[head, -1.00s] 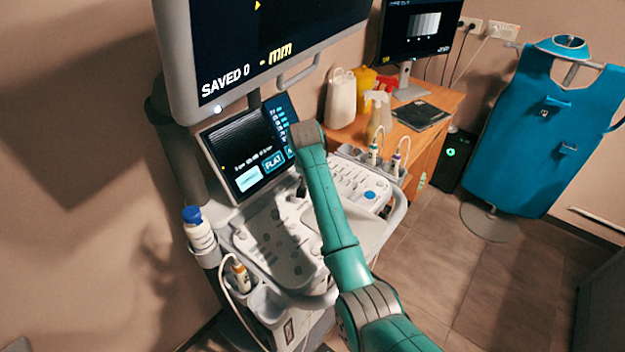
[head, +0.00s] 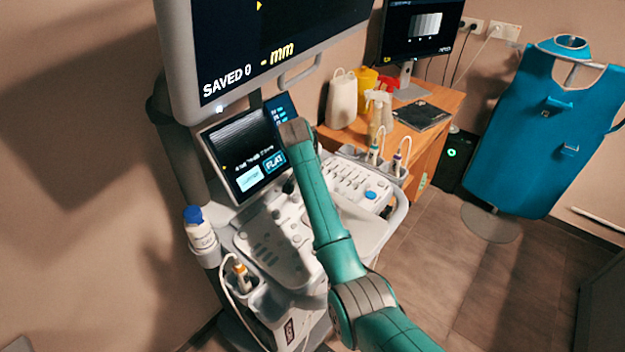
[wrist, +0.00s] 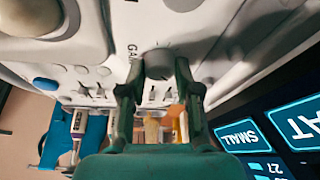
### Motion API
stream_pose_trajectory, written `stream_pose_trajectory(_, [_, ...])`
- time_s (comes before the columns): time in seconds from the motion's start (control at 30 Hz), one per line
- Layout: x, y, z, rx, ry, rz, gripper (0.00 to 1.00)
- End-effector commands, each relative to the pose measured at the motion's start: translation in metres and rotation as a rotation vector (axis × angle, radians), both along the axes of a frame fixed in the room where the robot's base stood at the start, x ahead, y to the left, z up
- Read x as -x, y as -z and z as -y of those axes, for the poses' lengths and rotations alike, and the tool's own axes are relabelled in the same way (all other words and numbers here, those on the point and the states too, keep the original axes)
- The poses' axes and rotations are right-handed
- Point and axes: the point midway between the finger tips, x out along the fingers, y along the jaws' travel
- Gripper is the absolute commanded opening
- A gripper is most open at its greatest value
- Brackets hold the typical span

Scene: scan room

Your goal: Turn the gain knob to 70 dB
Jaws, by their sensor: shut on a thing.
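The gain knob (wrist: 158,62) is a grey round knob on the pale console panel, beside a label of which "GA" is readable in the wrist view. My gripper (wrist: 158,80) has one finger on each side of the knob and is shut on it. In the head view my arm hides the gripper and the knob. The touch screen (head: 245,155) stands behind the panel; its small readings are too blurred to read there. Part of the screen also shows in the wrist view (wrist: 262,118), with "SMALL" on a button. The knob's setting cannot be read.
The large monitor (head: 275,45) overhangs the touch screen. Sliders and a blue button (head: 370,195) lie right of my arm. Probes (head: 374,155) stand in holders at the panel's right edge. A blue-capped bottle (head: 199,228) is at the left.

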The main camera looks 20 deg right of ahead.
Motion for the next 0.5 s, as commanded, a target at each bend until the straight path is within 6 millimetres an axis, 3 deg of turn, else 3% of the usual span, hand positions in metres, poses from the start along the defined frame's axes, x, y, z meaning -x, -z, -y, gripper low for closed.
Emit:
stream_pose_trajectory(0.07, [0.0001, 0.0001, -0.0003, -0.001, -0.001, 0.000, 0.00])
stream_pose_trajectory(0.1, [0.0001, 0.0001, -0.0003, -0.001, -0.001, 0.000, 0.37])
stream_pose_trajectory(0.2, [0.0001, 0.0001, -0.0003, -0.001, -0.001, 0.000, 0.58])
stream_pose_trajectory(0.5, [0.0002, -0.0008, -0.0004, 0.000, -0.001, 0.000, 0.58])
